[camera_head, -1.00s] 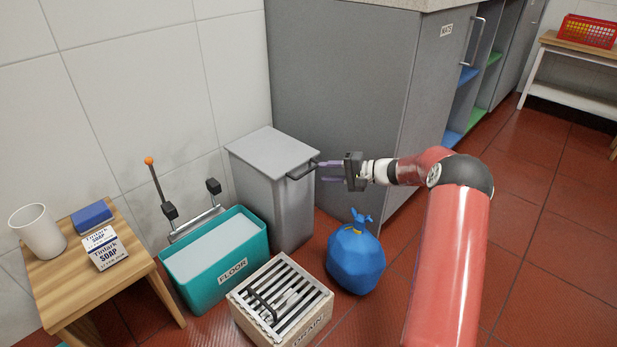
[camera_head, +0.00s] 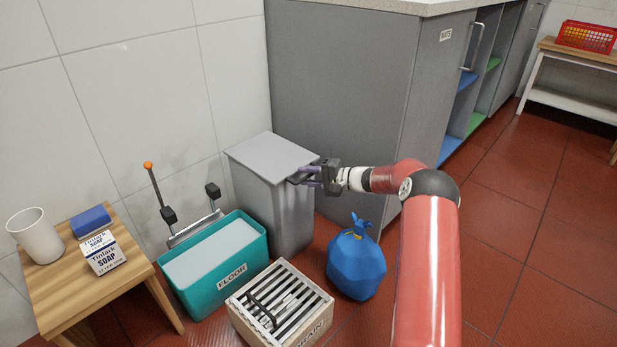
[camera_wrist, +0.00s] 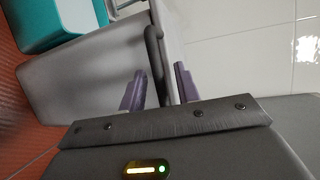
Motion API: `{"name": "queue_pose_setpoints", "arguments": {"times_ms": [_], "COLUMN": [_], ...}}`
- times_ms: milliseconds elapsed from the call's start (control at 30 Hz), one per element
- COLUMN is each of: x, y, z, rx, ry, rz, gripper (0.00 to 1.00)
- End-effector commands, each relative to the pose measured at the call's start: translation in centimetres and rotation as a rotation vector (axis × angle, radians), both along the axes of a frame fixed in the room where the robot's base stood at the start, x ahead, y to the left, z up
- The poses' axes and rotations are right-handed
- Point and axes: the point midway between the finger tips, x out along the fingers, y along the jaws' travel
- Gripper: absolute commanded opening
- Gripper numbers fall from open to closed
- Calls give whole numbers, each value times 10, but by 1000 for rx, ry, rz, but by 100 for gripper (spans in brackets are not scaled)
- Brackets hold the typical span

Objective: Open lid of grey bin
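The grey bin (camera_head: 287,215) stands against the wall beside the grey cabinet, its flat lid (camera_head: 268,155) shut. A dark bar handle (camera_wrist: 154,48) sticks out from the lid's edge on the side facing my gripper. My gripper (camera_head: 308,176) is at this handle, coming from the right in the head view. In the wrist view, my purple fingers (camera_wrist: 159,88) are apart, one on each side of the handle's line. The handle's near part reaches toward the gap between them. I cannot tell whether either finger touches it. In the head view the fingers partly hide the handle.
A teal bucket (camera_head: 187,297) marked FLOOR and a slatted drain crate (camera_head: 245,318) stand in front of the bin. A blue bag (camera_head: 356,268) lies on the floor below my arm. The grey cabinet (camera_head: 345,95) is close behind. Red floor at right is clear.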

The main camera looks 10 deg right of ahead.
Motion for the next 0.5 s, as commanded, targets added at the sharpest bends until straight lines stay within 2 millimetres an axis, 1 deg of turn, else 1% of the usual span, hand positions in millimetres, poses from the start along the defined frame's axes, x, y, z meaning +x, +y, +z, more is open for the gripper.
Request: {"name": "queue_pose_setpoints", "arguments": {"times_ms": [33,200,267,500], "x": [0,0,0,0], "y": [0,0,0,0], "z": [0,0,0,0], "rx": [0,0,0,-1], "ry": [0,0,0,1], "rz": [0,0,0,0], "gripper": [29,7,0,0]}}
